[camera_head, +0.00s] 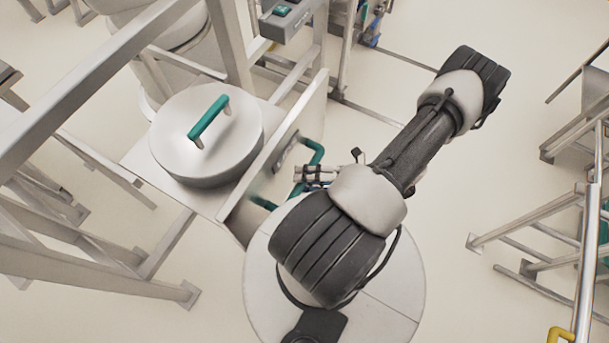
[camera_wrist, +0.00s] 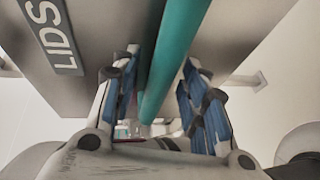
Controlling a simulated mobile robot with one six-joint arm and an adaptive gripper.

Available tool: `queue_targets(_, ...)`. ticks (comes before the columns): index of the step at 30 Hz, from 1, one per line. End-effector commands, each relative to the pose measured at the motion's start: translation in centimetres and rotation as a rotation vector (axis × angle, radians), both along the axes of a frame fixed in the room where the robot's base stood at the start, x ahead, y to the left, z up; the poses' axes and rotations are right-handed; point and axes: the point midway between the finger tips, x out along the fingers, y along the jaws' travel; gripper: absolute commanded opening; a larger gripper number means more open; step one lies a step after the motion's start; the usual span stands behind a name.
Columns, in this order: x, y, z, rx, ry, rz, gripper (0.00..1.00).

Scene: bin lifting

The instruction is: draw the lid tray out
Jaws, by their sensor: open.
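The lid tray (camera_head: 139,162) is a pale flat shelf with an upright front panel (camera_head: 303,107) on its right side. A round grey lid (camera_head: 168,135) with a teal grip on top rests on it. A teal bar handle (camera_head: 316,152) is fixed to the panel's outer face. In the wrist view the panel carries a dark "LIDS" sign (camera_wrist: 53,36), and the handle (camera_wrist: 176,62) runs between my fingers. My gripper (camera_wrist: 160,75) is open with blue-padded fingers on both sides of the handle. In the head view my gripper (camera_head: 303,176) is at the handle, partly hidden by my arm.
A metal frame with posts and beams (camera_head: 75,90) surrounds the tray at the left and back. A grey box with a green button (camera_head: 286,15) is above. Metal racks (camera_head: 560,215) stand at the right. Open floor (camera_head: 480,170) lies between them and my arm.

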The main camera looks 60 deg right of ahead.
Motion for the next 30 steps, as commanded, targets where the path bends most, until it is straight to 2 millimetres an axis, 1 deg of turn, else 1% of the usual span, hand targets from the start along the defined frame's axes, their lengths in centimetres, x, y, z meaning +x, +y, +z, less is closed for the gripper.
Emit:
queue_targets(5,-2.9,-1.5,0.5,-0.005,0.001,-0.005,0.4)
queue_targets(9,-5.7,-2.8,1.1,-0.005,0.002,-0.005,0.4)
queue_targets(15,-8.8,-4.1,1.7,-0.003,0.002,-0.001,0.4)
queue_targets(18,-9.7,-4.5,1.9,-0.003,0.001,0.0,0.4)
queue_targets(21,-10.1,-4.7,2.0,-0.002,0.001,0.0,0.4)
queue_targets(30,-10.2,-4.7,2.1,-0.001,0.002,0.001,0.4)
